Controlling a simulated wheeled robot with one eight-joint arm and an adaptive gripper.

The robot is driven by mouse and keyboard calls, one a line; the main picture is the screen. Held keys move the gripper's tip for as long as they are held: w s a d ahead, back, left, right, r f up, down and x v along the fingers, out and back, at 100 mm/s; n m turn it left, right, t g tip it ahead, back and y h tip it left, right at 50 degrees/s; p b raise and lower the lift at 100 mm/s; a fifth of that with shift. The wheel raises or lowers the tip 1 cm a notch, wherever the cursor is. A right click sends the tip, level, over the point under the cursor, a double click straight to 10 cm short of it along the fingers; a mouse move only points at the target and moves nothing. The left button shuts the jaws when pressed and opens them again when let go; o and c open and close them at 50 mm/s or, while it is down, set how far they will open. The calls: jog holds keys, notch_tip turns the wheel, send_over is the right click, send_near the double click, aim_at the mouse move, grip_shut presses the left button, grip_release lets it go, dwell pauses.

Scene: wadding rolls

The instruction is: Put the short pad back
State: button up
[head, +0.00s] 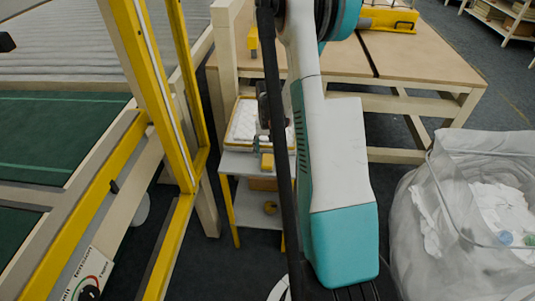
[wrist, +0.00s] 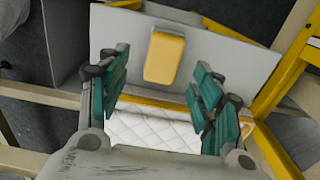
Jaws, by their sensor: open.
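A white quilted pad (wrist: 155,130) lies in a yellow-edged tray (wrist: 262,122) in the wrist view, partly hidden by my wrist and fingers. In the head view white quilted material (head: 246,122) shows in the tray on a small grey stand; my arm covers part of it. I cannot tell whether this is the short pad or how many pads lie there. My gripper (wrist: 160,82) is open, its teal fingers spread above the near edge of the tray, with nothing held. In the head view my gripper (head: 263,125) is mostly hidden by my arm.
A yellow block (wrist: 165,57) lies on the grey stand top (wrist: 215,55) beside the tray. A wooden table (head: 430,60) stands behind. A yellow machine frame (head: 150,90) is at the left, and a clear bag of white scraps (head: 470,210) at the right.

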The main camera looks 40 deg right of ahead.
aim_at(269, 160)
notch_tip(269, 160, up, 8)
jog(key=p, duration=0.2)
